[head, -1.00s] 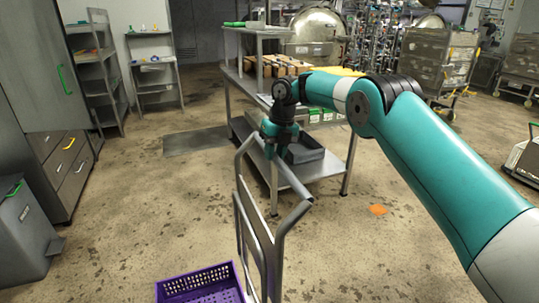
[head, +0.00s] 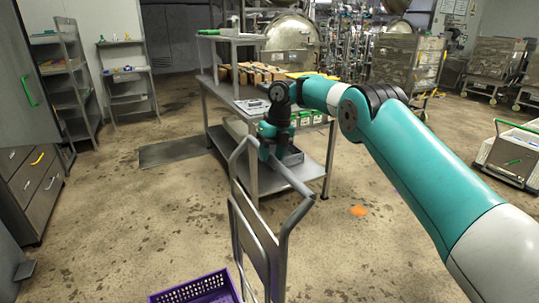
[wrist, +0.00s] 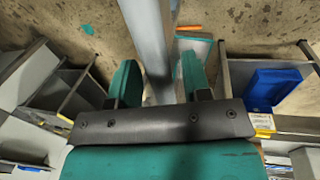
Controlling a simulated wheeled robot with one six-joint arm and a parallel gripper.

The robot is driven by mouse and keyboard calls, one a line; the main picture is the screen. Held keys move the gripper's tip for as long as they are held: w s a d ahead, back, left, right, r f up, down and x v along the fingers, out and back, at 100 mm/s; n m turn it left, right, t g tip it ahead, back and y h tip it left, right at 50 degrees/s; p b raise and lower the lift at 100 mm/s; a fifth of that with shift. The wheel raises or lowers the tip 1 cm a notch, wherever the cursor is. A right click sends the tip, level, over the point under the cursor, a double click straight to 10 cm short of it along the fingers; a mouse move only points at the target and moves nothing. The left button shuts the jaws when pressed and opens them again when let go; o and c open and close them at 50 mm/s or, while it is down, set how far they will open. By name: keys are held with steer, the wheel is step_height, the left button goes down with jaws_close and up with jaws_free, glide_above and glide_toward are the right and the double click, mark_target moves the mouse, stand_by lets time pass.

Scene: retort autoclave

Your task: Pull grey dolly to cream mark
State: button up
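The grey dolly (head: 240,215) stands upright in front of me in the head view, with its tubular handle frame rising toward my gripper. Its base is cut off by the lower picture edge. My gripper (head: 267,152) is at the top crossbar of the handle. The exact contact is partly hidden. I see no cream mark in these frames; an orange mark (head: 359,211) lies on the floor to the right.
A purple crate (head: 195,290) is low beside the dolly frame. A grey shelved bench (head: 210,100) stands close beyond the handle. Grey drawers (head: 35,185) are at the left. A cart with a green handle (head: 512,155) is at the right. Stained floor at the front right is clear.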

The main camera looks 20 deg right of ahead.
steer(key=shift+o, duration=0.2)
steer(key=shift+r, duration=0.1)
steer(key=shift+r+p, duration=0.5)
steer(key=shift+p, duration=0.1)
steer(key=d+r+p, duration=0.3)
steer(key=r+p, duration=1.3)
steer(key=p, duration=0.1)
steer(key=shift+w+d, duration=0.15)
steer(key=shift+w, duration=0.15)
